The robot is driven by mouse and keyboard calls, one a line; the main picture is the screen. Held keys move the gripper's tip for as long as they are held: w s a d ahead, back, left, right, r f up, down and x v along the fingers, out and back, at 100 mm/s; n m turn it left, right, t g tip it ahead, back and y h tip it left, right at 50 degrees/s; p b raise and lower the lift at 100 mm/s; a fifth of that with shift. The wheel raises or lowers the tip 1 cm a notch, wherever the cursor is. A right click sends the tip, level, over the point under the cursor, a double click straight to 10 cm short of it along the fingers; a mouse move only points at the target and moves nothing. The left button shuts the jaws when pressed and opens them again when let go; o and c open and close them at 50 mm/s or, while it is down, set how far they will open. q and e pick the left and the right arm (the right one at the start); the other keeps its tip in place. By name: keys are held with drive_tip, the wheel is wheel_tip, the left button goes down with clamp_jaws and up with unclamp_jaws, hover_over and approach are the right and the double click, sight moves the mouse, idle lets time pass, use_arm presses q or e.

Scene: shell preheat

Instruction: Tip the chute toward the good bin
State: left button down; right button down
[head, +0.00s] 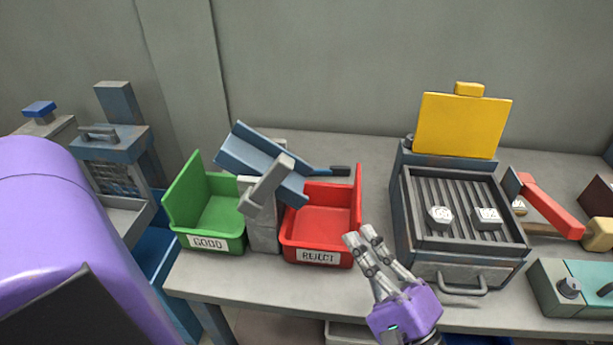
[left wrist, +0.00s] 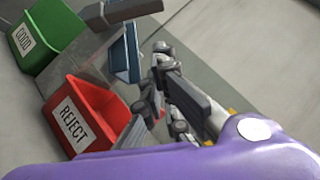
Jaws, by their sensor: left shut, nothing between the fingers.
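The blue chute (head: 250,155) sits on a grey stand (head: 264,225) between the two bins. It is tilted, with its high end toward the left and its low end over the red REJECT bin (head: 330,222). A dark handle (head: 340,170) sticks out to its right. The green GOOD bin (head: 185,198) is left of the stand. My left gripper (head: 362,236) is shut and empty, just right of the red bin and apart from the chute. In the left wrist view the chute (left wrist: 122,60) and the red bin (left wrist: 95,105) show beside the fingers. My right gripper is out of view.
A grill box (head: 462,250) with its yellow lid (head: 460,127) raised stands right of my gripper, with two pale pieces on its slats. A red-handled tool (head: 550,205) and a control box (head: 575,287) are farther right. The front strip of the table (head: 235,282) is bare.

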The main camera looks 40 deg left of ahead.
use_arm(q)
drive_tip(key=shift+d, duration=0.1)
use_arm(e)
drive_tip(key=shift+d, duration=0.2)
